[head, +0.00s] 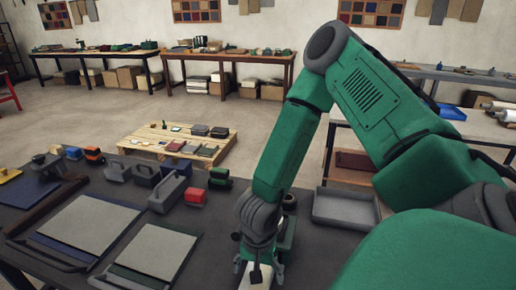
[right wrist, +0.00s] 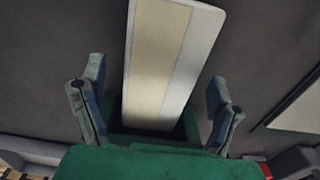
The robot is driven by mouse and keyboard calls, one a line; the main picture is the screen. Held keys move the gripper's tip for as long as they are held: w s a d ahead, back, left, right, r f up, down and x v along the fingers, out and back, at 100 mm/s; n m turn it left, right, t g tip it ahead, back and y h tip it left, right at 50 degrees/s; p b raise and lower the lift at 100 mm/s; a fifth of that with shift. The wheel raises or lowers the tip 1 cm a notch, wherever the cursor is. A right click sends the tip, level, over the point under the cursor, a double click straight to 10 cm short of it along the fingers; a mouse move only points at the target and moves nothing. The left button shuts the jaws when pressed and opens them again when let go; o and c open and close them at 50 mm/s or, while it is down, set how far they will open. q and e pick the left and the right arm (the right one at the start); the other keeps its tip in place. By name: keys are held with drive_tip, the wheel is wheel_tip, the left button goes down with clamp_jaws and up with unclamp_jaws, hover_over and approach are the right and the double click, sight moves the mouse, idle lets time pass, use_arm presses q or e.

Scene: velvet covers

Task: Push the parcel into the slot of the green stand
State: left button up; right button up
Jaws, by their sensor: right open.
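The parcel (right wrist: 155,55) is a long pale box with a grey band along one side. In the right wrist view it lies between the two fingers of my right gripper (right wrist: 158,90), with a gap on each side. Its near end meets a dark green piece, likely the green stand (right wrist: 188,128); how far it is in the slot is hidden. In the head view my right gripper (head: 261,270) points down at the bench, and a pale bit of the parcel (head: 241,276) shows beside it. Part of the stand (head: 289,232) shows behind my arm. My left gripper is out of view.
A grey tray (head: 341,210) stands right of my arm on the dark bench. Two framed panels (head: 157,250) lie to the left. A pallet (head: 180,143) is on the floor beyond.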

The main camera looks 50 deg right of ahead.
wheel_tip(320, 180, up, 10)
drive_tip(key=shift+r, duration=0.2)
idle(0.4)
